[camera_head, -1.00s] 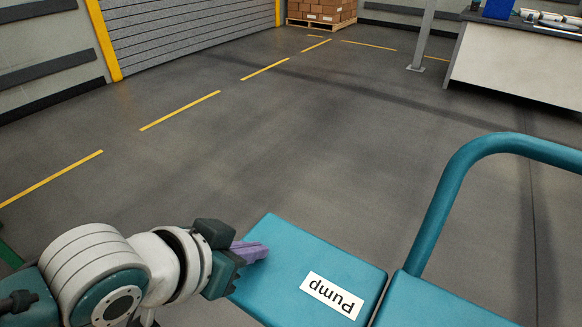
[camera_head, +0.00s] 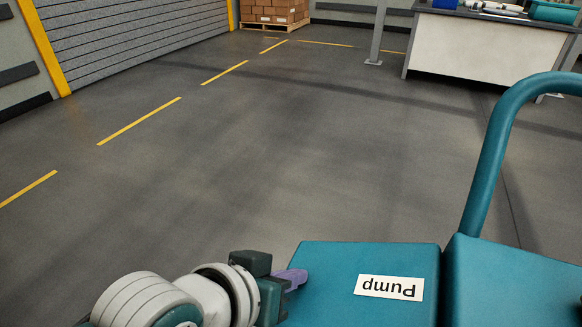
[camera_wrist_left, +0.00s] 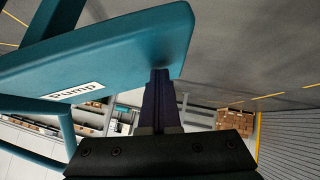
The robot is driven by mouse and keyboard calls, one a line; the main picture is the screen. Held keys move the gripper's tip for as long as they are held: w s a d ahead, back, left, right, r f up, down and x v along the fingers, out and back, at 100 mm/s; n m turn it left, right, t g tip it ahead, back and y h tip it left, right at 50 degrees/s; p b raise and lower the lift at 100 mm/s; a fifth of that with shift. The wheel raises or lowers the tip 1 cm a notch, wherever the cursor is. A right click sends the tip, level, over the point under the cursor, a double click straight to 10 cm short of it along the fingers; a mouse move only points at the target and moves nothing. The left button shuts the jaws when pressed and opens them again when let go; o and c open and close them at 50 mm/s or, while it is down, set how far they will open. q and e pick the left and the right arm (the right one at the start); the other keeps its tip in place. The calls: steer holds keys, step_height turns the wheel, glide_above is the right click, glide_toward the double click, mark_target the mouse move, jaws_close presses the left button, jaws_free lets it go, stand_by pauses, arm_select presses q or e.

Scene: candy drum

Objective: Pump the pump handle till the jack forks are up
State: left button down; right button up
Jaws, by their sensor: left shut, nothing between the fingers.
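A teal block labelled "Pump" (camera_head: 335,262) is at the bottom of the head view. A thick teal bent tube (camera_head: 490,165) rises to its right, beside a second teal block (camera_head: 510,275). My left gripper (camera_head: 293,279) is shut and empty, its purple fingers at the left edge of the labelled block. In the left wrist view the shut fingers (camera_wrist_left: 161,100) reach to the corner of the labelled block (camera_wrist_left: 120,50); I cannot tell whether they touch. The jack forks are not in view, nor is my right gripper.
Grey floor with yellow dashed lines is open ahead. A pallet of brown boxes (camera_head: 272,12) stands at the back. A white-sided workbench (camera_head: 480,48) is at the back right, with a grey post (camera_head: 377,32) near it. A shutter wall (camera_head: 130,35) is at the left.

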arm_select(q)
steer(key=shift+s+d+f, duration=0.15)
steer(key=shift+f, duration=0.6)
steer(key=shift+b, duration=0.3)
steer(key=shift+f, duration=0.15)
steer(key=shift+r+p, duration=0.45)
steer(key=shift+r, duration=0.05)
steer(key=r+p, duration=0.1)
steer(key=a+r+p, duration=0.1)
steer(key=r, duration=0.1)
steer(key=a+r+p, duration=0.1)
steer(key=p, duration=0.1)
steer(key=shift+w+r, duration=0.25)
steer(key=shift+w, duration=0.15)
steer(key=a+p+v, duration=0.1)
steer(key=p+v, duration=0.2)
steer(key=v, duration=0.5)
steer(key=shift+a, duration=0.35)
